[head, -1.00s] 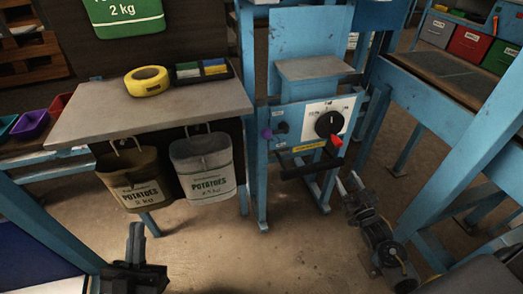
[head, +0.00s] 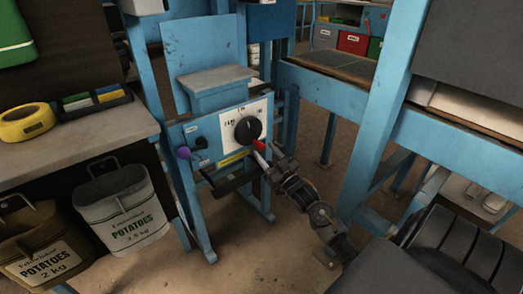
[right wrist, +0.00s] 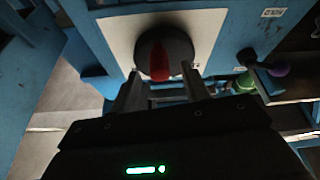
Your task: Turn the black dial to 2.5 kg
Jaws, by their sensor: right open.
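The black dial (head: 248,129) sits on a white plate on the front of the blue machine. Its red pointer (head: 259,146) points to the lower right in the head view. In the right wrist view the dial (right wrist: 178,42) is straight ahead and its red pointer (right wrist: 159,62) points down towards me. The plate's scale marks are too small to read. My right gripper (head: 266,158) is open close in front of the pointer. In the right wrist view its two fingers (right wrist: 162,90) stand on either side of the pointer's lower end; contact is unclear. My left gripper is out of view.
A purple knob (head: 183,153) and a dark bar (head: 236,180) stick out near the dial. A small shelf (head: 214,81) is above. A blue bench frame (head: 372,130) stands at right.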

